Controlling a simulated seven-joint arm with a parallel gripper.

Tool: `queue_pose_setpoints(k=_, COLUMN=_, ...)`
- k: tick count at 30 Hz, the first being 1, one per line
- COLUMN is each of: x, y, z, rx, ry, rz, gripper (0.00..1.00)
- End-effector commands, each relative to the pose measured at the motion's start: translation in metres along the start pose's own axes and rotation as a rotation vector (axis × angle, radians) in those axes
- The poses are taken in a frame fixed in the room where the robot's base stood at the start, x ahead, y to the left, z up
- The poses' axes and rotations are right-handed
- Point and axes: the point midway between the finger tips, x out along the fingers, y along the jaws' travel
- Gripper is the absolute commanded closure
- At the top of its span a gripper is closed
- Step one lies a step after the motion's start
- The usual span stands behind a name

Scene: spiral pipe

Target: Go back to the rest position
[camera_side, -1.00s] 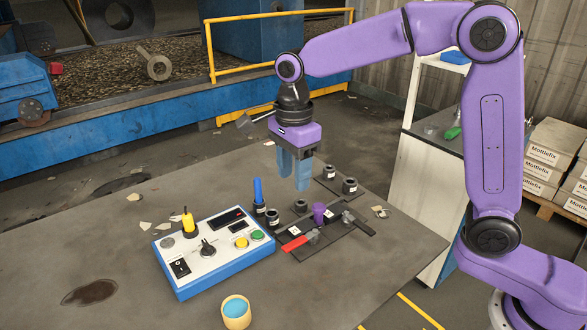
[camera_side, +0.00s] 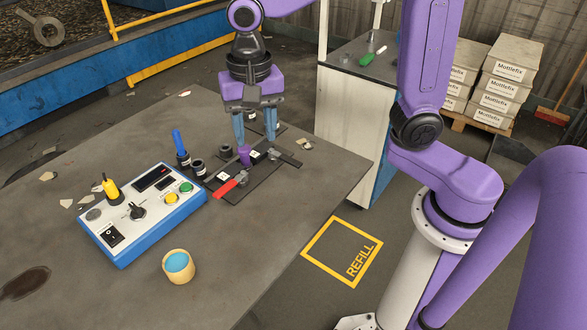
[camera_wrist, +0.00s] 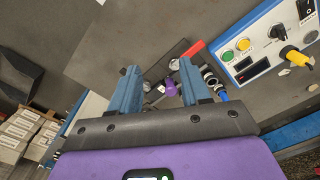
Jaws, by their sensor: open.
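My gripper (camera_side: 254,138) is open and empty, with its two blue fingers spread and pointing down. It is above the table, over the back part of a black fixture plate (camera_side: 262,187). It also shows in the wrist view (camera_wrist: 158,76), with a finger on each side. A small purple part (camera_side: 244,155) sits on the fixture, just below and left of the fingers in the side view. It also shows in the wrist view (camera_wrist: 171,88). A red handle (camera_side: 230,184) lies at the fixture's front. The fingers partly hide the back of the fixture.
A control box (camera_side: 143,213) with buttons stands left of the fixture, and a blue-handled tool (camera_side: 179,143) stands between them. A cup of blue liquid (camera_side: 179,266) is near the front. A white cabinet (camera_side: 341,150) stands behind the table's right edge.

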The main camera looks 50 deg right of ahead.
Motion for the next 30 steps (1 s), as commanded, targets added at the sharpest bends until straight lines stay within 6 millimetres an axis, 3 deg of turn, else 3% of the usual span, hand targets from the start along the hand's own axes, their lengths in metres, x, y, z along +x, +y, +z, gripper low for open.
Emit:
queue_pose_setpoints(k=21, x=0.031, y=0.162, z=0.082, rx=-1.419, ry=0.006, rz=-0.017, gripper=0.53)
queue_pose_setpoints(k=25, x=0.036, y=0.182, z=0.091, rx=-1.587, ry=0.008, rz=-0.018, gripper=0.53)
queue_pose_setpoints(k=30, x=0.038, y=0.194, z=0.096, rx=-1.690, ry=0.009, rz=-0.020, gripper=0.53)
